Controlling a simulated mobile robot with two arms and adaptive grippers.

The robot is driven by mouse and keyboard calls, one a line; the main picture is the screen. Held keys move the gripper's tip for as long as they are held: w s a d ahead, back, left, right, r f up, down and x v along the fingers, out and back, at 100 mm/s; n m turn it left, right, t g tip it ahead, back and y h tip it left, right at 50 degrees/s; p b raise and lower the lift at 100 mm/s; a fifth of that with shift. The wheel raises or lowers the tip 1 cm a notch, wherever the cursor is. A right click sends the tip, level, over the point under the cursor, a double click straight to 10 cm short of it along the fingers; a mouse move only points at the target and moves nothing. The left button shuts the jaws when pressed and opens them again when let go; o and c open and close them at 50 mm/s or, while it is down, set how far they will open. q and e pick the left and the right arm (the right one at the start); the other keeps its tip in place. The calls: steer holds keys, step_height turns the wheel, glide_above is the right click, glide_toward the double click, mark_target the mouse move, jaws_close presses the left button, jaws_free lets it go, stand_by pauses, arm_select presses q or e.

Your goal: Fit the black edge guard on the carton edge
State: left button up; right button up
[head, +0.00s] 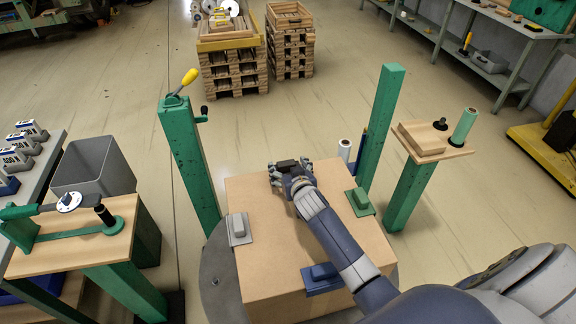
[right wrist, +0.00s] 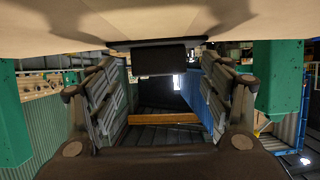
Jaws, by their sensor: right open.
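The brown carton (head: 270,207) stands in the middle of the head view. The black edge guard (head: 287,164) is at the middle of its far top edge. My right gripper (head: 279,178) is at that edge, beside the guard. In the right wrist view the black guard (right wrist: 158,60) lies between the open, apart fingers of my right gripper (right wrist: 160,82), against the carton's beige surface (right wrist: 70,18). I cannot tell whether the guard is fully seated. My left gripper is not in view.
A grey guard (head: 239,228), a green guard (head: 360,201) and a blue guard (head: 321,277) sit at the carton's left, right and near edges. Green posts (head: 190,160) (head: 380,125) stand left and right behind it. Open floor lies beyond, up to stacked pallets (head: 234,75).

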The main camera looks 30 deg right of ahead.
steer(key=shift+p+v, duration=2.3)
steer(key=shift+v, duration=0.95)
steer(key=shift+s, duration=0.1)
steer(key=shift+s+a, duration=0.1)
steer(key=shift+s, duration=0.15)
steer(key=v, duration=1.1)
steer(key=shift+s+r, duration=0.15)
steer(key=shift+r, duration=0.1)
